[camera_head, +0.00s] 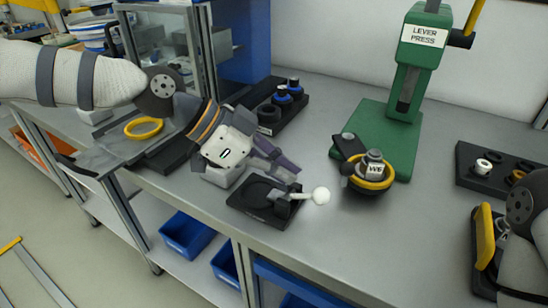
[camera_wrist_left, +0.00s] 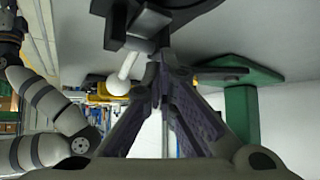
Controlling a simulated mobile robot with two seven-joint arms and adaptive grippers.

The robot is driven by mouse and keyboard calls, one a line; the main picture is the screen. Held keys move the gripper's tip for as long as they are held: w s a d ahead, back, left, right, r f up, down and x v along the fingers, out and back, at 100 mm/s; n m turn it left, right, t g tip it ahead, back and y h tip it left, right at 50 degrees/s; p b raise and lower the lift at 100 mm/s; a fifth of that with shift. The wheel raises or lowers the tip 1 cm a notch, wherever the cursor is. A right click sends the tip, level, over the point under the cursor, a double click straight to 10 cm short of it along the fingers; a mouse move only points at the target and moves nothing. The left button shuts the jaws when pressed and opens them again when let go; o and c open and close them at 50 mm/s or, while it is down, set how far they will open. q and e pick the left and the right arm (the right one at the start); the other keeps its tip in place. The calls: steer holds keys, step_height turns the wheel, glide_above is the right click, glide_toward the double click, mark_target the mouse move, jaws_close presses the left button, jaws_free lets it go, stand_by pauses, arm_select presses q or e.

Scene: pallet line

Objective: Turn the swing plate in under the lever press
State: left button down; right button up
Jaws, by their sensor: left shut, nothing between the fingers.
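The green lever press (camera_head: 388,135) stands at the back of the bench, labelled LEVER PRESS. A dark swing plate (camera_head: 349,146) lies at its front left, out in front of the ram. A grey part marked W6 (camera_head: 375,170) with a yellow ring sits at its round end. My left gripper (camera_head: 292,172) is shut and empty, left of the swing plate and apart from it. Its closed fingers also show in the left wrist view (camera_wrist_left: 163,75), with the press's green base (camera_wrist_left: 240,100) to their right. My right arm shows at the right edge; its fingers are not visible.
A black fixture (camera_head: 250,207) with a white-knobbed lever (camera_head: 321,196) stands just below my left gripper. Black trays with small parts stand behind it (camera_head: 268,117) and at the right (camera_head: 470,180). A yellow ring (camera_head: 144,128) lies at the left.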

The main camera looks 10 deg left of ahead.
mark_target(297, 197)
arm_select(q)
steer(key=b+x, duration=0.1)
steer(key=x, duration=0.3)
steer(key=shift+f, duration=0.35)
steer(key=d, duration=0.2)
steer(key=w+d, duration=0.1)
steer(key=shift+w+d+r, duration=0.1)
steer(key=shift+d+r, duration=0.3)
arm_select(e)
steer(key=shift+s+f+g, duration=0.5)
steer(key=shift+s+f, duration=0.6)
arm_select(q)
steer(key=shift+d, duration=0.1)
arm_select(e)
steer(key=shift+d, duration=0.15)
